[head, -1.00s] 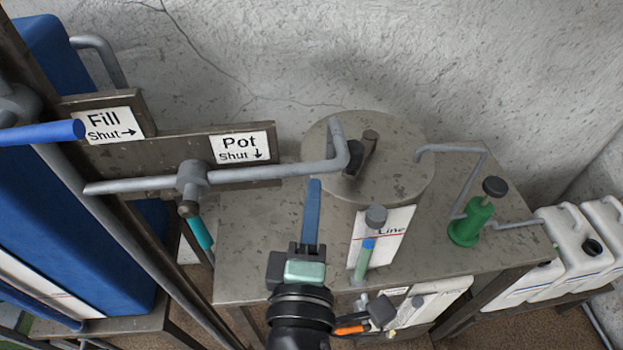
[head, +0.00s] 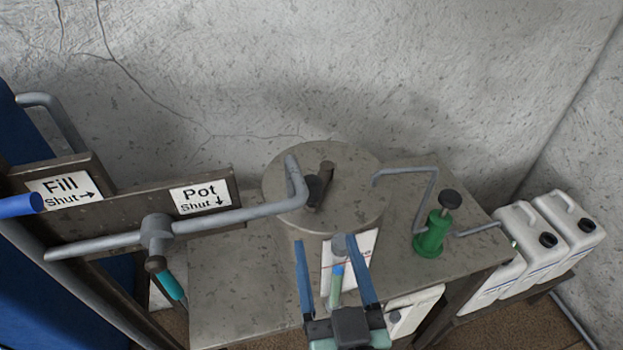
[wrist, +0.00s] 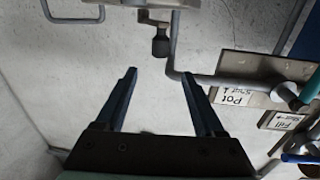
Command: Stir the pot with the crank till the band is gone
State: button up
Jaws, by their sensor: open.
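The grey metal pot (head: 350,170) stands on the bench. On its lid is the crank (head: 326,172), a short dark arm with a black knob (head: 314,190). The knob also shows in the wrist view (wrist: 161,47), beyond my fingertips. A sight tube (head: 335,292) stands before the pot's white line card (head: 358,250); its liquid is green with a blue band (head: 338,269) on top. My gripper (head: 325,240) is open and empty in front of the pot, its fingers either side of the tube in the picture. It also shows in the wrist view (wrist: 158,73), apart from the knob.
A grey pipe (head: 240,214) runs from the "Pot" valve and bends up over the lid, close left of the crank. A green pump (head: 432,236) and thin pipe (head: 408,171) are at the right. White jugs (head: 515,228) stand farther right. The wall is behind.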

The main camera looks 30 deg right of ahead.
aim_at(313, 192)
jog(key=p+x, duration=0.4)
jog(key=x, duration=0.7)
jog(key=shift+w+d+r+p, duration=0.1)
jog(key=shift+w+p, duration=0.2)
jog(key=shift+p, duration=0.05)
jog(key=shift+w+d, duration=0.25)
jog(key=shift+w, duration=0.35)
grip_shut()
dwell(0.5)
